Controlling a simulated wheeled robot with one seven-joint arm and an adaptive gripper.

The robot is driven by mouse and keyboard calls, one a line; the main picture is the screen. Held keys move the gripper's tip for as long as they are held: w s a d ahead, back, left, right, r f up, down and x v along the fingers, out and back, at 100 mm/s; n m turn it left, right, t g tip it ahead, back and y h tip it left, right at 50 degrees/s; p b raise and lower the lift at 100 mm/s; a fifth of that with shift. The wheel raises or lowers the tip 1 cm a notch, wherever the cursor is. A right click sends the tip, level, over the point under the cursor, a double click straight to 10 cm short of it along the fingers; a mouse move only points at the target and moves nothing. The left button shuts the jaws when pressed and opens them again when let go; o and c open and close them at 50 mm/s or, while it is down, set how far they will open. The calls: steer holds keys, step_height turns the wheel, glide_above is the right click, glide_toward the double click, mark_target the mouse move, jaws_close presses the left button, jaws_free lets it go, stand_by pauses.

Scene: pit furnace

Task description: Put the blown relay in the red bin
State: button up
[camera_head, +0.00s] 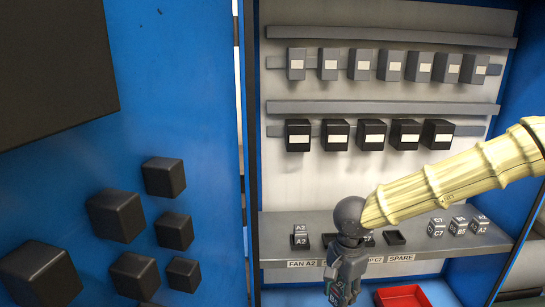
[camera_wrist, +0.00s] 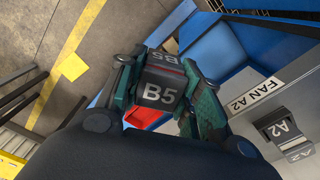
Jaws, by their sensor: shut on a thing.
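My gripper (camera_head: 345,284) is below the front edge of the shelf, left of the red bin (camera_head: 403,296). In the wrist view my gripper (camera_wrist: 163,92) is shut on a dark relay (camera_wrist: 160,88) with B5 in white on it. The frames do not show clearly whether this relay is blown. Part of the red bin (camera_wrist: 143,116) shows beyond and below the held relay. The bin's floor is mostly hidden there. The relay is apart from the bin in the head view.
The grey shelf (camera_head: 268,222) carries an A2 relay (camera_head: 300,237) above the FAN A2 label (camera_wrist: 258,96), an empty dark socket (camera_head: 395,238) and several spare relays (camera_head: 459,226). Blue cabinet door (camera_head: 205,90) with black blocks stands left. Relay rows hang above.

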mark_target(340, 288)
steer(key=n, duration=0.2)
steer(key=w+f+n, duration=0.1)
steer(key=n, duration=0.1)
steer(key=w+n, duration=0.1)
steer(key=n, duration=0.1)
steer(key=shift+d+f, duration=0.2)
steer(key=shift+f, duration=0.15)
step_height(340, 288, down, 16)
steer(key=s+n, duration=0.1)
steer(key=n, duration=0.5)
steer(key=shift+s+d, duration=0.2)
steer(key=shift+d, duration=0.1)
steer(key=shift+r, duration=0.1)
